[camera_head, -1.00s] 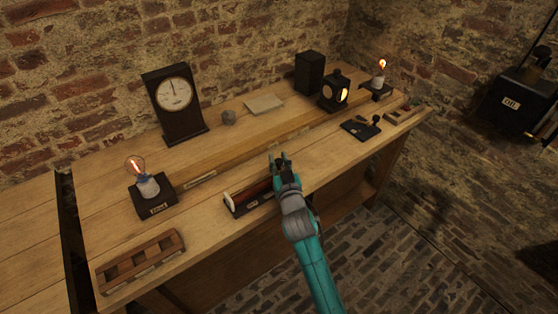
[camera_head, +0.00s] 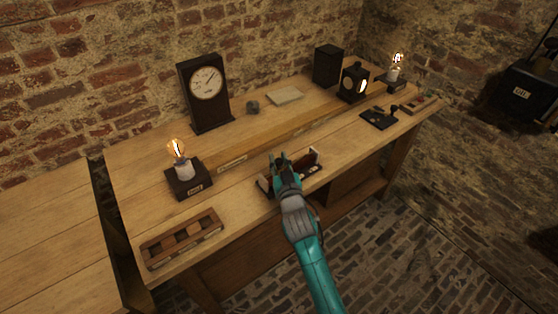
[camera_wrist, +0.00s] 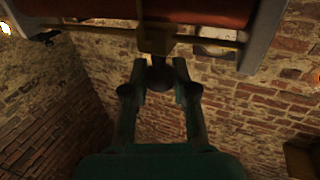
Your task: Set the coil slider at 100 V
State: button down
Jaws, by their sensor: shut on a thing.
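The coil (camera_head: 304,163) lies in a dark frame near the front edge of the bench, partly hidden behind my gripper. My gripper (camera_head: 281,160) is over the left part of it. In the wrist view, the red-brown coil (camera_wrist: 205,12) fills the top, and the slider block (camera_wrist: 157,40) sits on a brass rod. My gripper (camera_wrist: 158,82) is shut on the dark slider knob (camera_wrist: 158,73) below that block. The dial meter (camera_head: 206,84) stands upright at the back of the bench, its needle pointing to the upper right. Its numbers are too small to read.
A lit lamp (camera_head: 181,168) stands left of the coil, and another (camera_head: 394,72) at the far right. A wooden rack (camera_head: 183,238) lies at the front left. A dark lantern (camera_head: 353,83), a black box (camera_head: 327,66) and a key switch (camera_head: 381,117) are to the right.

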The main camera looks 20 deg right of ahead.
jog(key=c, duration=0.9)
grip_release()
jog(key=s+a, duration=0.1)
jog(key=s, duration=1.1)
jog(key=s+f+g+y, duration=0.1)
jog(key=s+f, duration=0.5)
jog(key=s, duration=0.6)
jog(key=s+r+g, duration=0.1)
jog(key=s+r, duration=0.1)
jog(key=s, duration=1.3)
jog(key=s+d+r+g, duration=0.1)
jog(key=s+r, duration=0.1)
jog(key=s, duration=1.3)
jog(key=shift+n, duration=0.4)
